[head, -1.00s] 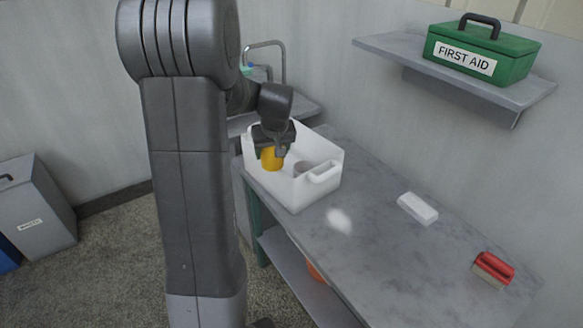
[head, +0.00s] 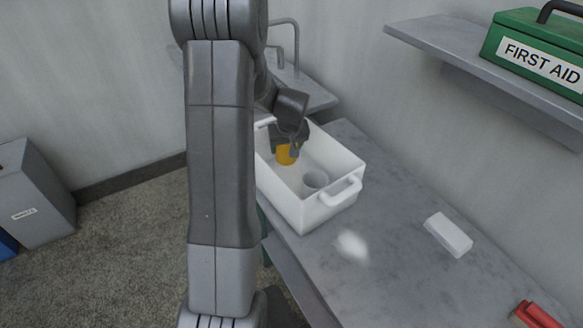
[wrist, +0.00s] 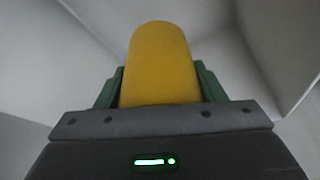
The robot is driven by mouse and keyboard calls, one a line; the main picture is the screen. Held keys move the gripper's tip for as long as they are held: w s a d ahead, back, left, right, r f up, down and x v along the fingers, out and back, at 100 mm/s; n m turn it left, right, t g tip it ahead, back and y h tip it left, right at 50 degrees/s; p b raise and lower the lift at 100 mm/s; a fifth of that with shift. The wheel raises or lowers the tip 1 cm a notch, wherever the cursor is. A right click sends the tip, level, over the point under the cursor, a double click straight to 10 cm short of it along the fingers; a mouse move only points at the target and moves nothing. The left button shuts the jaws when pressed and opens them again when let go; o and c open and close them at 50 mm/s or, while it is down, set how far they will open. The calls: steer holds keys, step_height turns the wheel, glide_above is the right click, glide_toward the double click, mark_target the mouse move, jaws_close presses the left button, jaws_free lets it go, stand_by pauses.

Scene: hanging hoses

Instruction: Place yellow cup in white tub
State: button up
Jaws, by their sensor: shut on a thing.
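The white tub (head: 290,205) stands on the grey bench top. The yellow cup (head: 286,155) is inside the tub's opening, below its rim, at the left end. My gripper (head: 287,146) reaches down into the tub and is shut on the cup. In the wrist view the yellow cup (wrist: 160,62) fills the space between my green fingers, with pale tub walls around it. Whether the cup touches the tub floor cannot be told.
A white block (head: 449,234) and a red-topped item (head: 537,314) lie on the bench (head: 380,215) to the right. A shelf (head: 480,75) with a green first aid box (head: 541,50) juts from the wall. A sink tap (head: 284,45) rises behind the tub.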

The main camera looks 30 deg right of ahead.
mark_target(286, 160)
steer(key=shift+f+p, duration=0.3)
steer(key=shift+f, duration=2.85)
steer(key=shift+f, duration=0.15)
steer(key=o, duration=1.1)
steer(key=shift+c, duration=0.2)
steer(key=shift+r, duration=0.3)
steer(key=b+v, duration=0.1)
steer(key=v, duration=1)
steer(key=shift+s+r, duration=0.2)
steer(key=shift+r, duration=0.15)
